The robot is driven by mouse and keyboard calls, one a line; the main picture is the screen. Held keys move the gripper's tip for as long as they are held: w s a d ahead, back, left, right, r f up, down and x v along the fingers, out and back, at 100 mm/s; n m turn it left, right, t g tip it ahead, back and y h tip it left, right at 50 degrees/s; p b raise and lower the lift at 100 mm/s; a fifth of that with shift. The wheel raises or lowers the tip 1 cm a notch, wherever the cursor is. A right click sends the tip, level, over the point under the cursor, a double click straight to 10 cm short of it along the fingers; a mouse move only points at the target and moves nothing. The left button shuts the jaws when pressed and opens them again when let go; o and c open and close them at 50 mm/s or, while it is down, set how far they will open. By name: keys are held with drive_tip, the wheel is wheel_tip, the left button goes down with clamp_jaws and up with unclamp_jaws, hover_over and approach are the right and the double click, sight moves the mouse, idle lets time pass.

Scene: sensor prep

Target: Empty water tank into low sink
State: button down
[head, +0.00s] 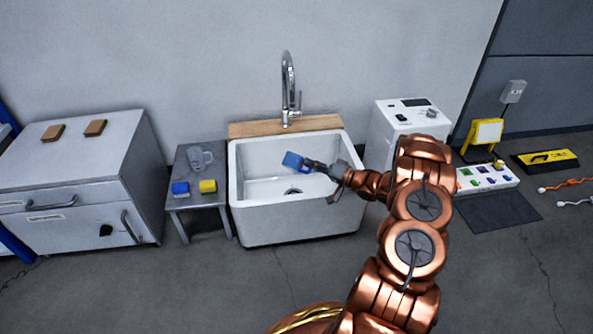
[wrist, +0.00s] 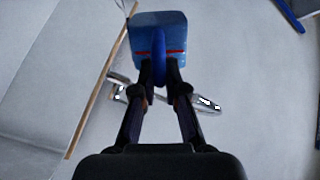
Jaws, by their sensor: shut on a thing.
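The low sink (head: 245,200) is a white basin against the wall, with a tall chrome faucet (head: 288,85) behind it. A blue box-like thing, which looks like the water tank (head: 293,161), is held over the basin. My gripper (head: 316,166) reaches in from the right and is shut on it. In the wrist view my gripper (wrist: 160,85) has both fingers closed on the darker blue handle of the tank (wrist: 150,38). A red line crosses the tank's face. I cannot tell whether water is inside it or flowing out.
A small grey table (head: 190,150) left of the sink holds a grey jug-like thing (head: 200,157), a blue block (head: 180,189) and a yellow block (head: 208,186). A white machine (head: 385,135) stands right of the sink. The floor in front is clear.

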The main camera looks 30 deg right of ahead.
drive_tip(key=shift+w+d+f+m, duration=0.25)
drive_tip(key=shift+d+m, duration=0.15)
drive_tip(key=shift+d, duration=0.1)
drive_tip(key=shift+w+d+f+m, duration=0.2)
drive_tip(key=shift+d+m, duration=0.2)
drive_tip(key=shift+d, duration=0.1)
drive_tip(key=shift+w+d+r+m, duration=0.15)
drive_tip(key=shift+w+d+m, duration=0.1)
drive_tip(key=shift+m, duration=0.45)
drive_tip(key=shift+w+d+m+p, duration=0.15)
drive_tip(key=shift+m+p, duration=0.15)
drive_tip(key=shift+m, duration=0.35)
drive_tip(key=shift+w+d+m+p, duration=0.15)
drive_tip(key=shift+m+p, duration=0.15)
drive_tip(key=shift+m, duration=0.35)
drive_tip(key=shift+s+a, duration=0.1)
